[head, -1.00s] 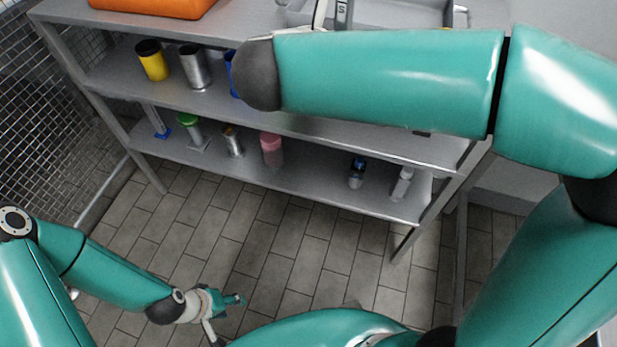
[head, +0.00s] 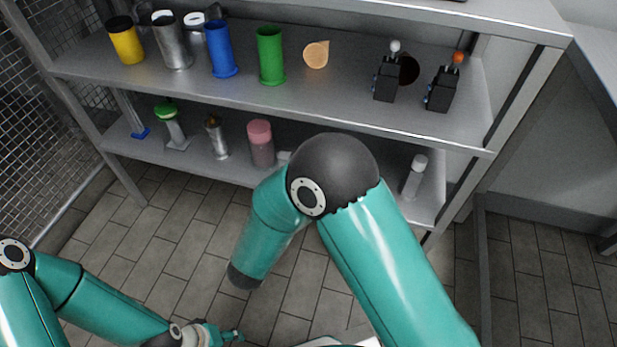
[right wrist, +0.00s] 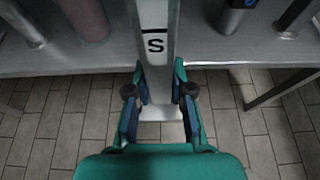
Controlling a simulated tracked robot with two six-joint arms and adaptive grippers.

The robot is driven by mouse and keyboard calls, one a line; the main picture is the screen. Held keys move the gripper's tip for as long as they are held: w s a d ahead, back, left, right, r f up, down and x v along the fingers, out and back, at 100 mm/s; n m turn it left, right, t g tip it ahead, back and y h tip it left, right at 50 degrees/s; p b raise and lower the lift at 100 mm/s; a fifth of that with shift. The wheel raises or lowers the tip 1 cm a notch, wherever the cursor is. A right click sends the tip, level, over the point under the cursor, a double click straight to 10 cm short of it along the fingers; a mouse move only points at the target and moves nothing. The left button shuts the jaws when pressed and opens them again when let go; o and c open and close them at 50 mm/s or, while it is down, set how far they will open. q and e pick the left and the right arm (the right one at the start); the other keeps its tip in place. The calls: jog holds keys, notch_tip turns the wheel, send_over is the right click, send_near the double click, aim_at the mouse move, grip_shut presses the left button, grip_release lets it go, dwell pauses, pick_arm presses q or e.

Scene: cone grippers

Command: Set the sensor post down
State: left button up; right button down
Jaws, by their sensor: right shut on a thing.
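The sensor post (right wrist: 155,75) is a grey upright bar with a black "S" and a black line on its face. In the right wrist view it runs up out of the picture, with a pale flat plate at its lower end. My right gripper (right wrist: 160,104) is shut on it, a finger on each side. The post shows in front of a shelf board, over the tiled floor; I cannot tell its gap to the shelf. In the head view my right arm hides this gripper and the post. My left gripper (head: 232,336) is low at the bottom edge, too small to read.
The middle shelf (head: 330,105) holds a yellow cup (head: 126,42), a metal cup, blue and green cups (head: 270,55), and two black switch boxes (head: 441,88). The lower shelf holds a pink-topped jar (head: 260,145) and a white-capped bottle (head: 415,176). Mesh stands at left.

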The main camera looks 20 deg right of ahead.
jog(key=shift+w+d+f, duration=0.2)
jog(key=shift+w+f, duration=0.05)
jog(key=shift+f, duration=0.15)
jog(key=w+d+b, duration=0.1)
jog(key=w+d, duration=0.2)
jog(key=w, duration=0.1)
jog(key=w+d+b, duration=0.1)
jog(key=w+d, duration=0.2)
jog(key=w, duration=0.2)
jog(key=w+d+b, duration=0.1)
jog(key=w+d, duration=0.2)
jog(key=w, duration=0.2)
jog(key=shift+d+r+b, duration=0.1)
jog(key=shift+d+b, duration=0.1)
jog(key=shift+b, duration=0.15)
notch_tip(320, 180, down, 4)
jog(key=shift+w+d+r+b, duration=0.1)
jog(key=shift+r+b, duration=0.05)
jog(key=shift+b, duration=0.95)
jog(key=shift+r, duration=0.1)
jog(key=c, duration=1.4)
grip_release()
jog(key=shift+c, duration=0.2)
jog(key=o, duration=0.4)
